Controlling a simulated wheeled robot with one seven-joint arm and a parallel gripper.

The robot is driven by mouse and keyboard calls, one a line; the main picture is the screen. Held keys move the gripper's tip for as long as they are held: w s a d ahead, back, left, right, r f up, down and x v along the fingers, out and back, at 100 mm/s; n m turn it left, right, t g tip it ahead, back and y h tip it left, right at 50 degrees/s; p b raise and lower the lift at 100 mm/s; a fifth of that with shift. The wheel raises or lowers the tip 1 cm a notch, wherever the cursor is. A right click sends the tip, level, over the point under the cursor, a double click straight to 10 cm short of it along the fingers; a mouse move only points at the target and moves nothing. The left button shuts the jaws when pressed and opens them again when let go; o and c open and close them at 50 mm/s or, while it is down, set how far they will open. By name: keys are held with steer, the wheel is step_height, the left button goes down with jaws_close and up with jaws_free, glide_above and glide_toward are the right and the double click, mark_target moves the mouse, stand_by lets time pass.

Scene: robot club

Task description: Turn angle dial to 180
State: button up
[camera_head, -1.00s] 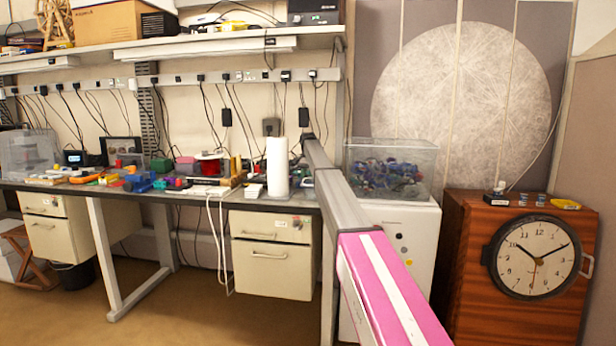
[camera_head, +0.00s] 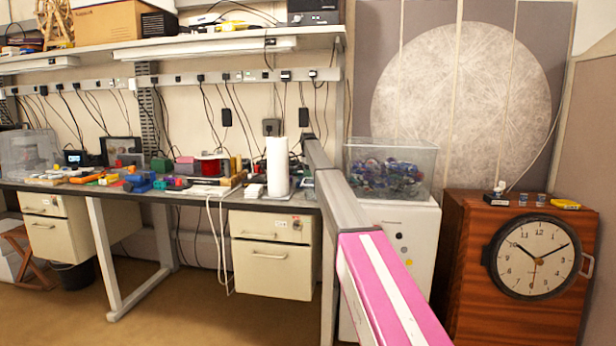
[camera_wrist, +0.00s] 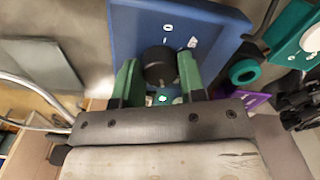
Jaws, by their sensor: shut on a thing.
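In the wrist view a blue panel (camera_wrist: 205,22) carries a round black knob (camera_wrist: 160,56), which looks like the angle dial. A small lit green spot shows between the fingers, below the knob. In the head view my arm reaches toward the bench, and the gripper and dial cannot be made out there.
In the wrist view a teal panel (camera_wrist: 283,38) with a ring-shaped part (camera_wrist: 243,72) and a purple piece (camera_wrist: 257,100) lie right of the blue panel. In the head view a cluttered bench (camera_head: 200,191), a paper roll (camera_head: 278,168) and a clear bin (camera_head: 408,160) stand near my arm.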

steer(key=m, duration=0.4)
stand_by(0.7)
steer(key=o, duration=0.9)
step_height(320, 180, up, 11)
steer(key=shift+f, duration=0.1)
